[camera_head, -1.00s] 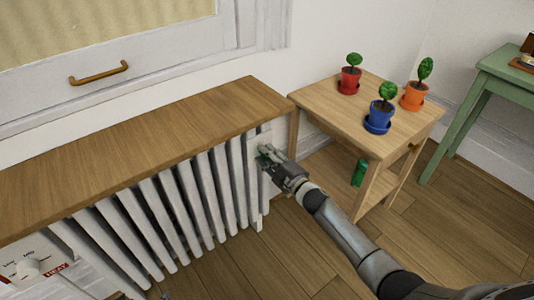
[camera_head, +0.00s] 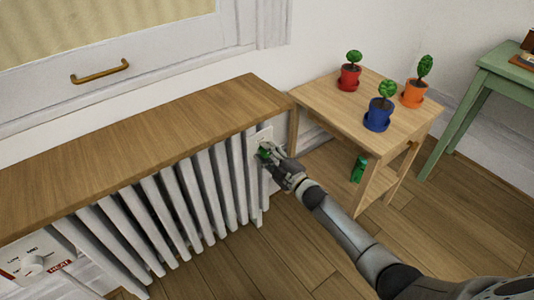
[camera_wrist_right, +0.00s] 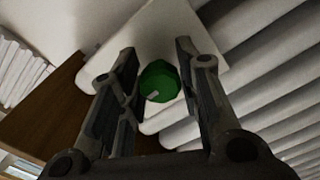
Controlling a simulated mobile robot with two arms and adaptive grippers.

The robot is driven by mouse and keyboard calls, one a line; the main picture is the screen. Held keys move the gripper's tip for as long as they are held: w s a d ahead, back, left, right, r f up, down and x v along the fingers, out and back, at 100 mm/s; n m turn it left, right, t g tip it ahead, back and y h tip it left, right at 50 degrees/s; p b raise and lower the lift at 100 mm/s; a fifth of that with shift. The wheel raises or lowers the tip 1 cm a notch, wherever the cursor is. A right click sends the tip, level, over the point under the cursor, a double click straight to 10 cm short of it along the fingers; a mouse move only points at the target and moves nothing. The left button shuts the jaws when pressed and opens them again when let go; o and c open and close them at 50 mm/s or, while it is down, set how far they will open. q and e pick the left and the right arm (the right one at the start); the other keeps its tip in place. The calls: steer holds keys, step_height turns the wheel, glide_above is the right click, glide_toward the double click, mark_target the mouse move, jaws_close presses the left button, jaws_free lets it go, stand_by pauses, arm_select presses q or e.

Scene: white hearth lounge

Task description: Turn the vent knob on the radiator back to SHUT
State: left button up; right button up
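The radiator's vent knob is green (camera_wrist_right: 160,82), on a pale plate (camera_head: 260,138) at the right end of the white radiator (camera_head: 180,205). A small pale mark shows on the knob in the right wrist view. My right gripper (camera_head: 270,157) is at the knob in the head view. In the wrist view its fingers (camera_wrist_right: 158,75) stand on either side of the knob, very near its edges. I cannot tell whether they press on it. Lettering near the knob is not readable. My left gripper is out of view.
A wooden shelf (camera_head: 140,150) tops the radiator. A small wooden table (camera_head: 335,105) with red, blue and orange plant pots stands just right of the knob; a green object (camera_head: 358,169) is below its top.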

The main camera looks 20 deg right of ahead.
steer(key=shift+o, duration=1.4)
steer(key=v, duration=1.2)
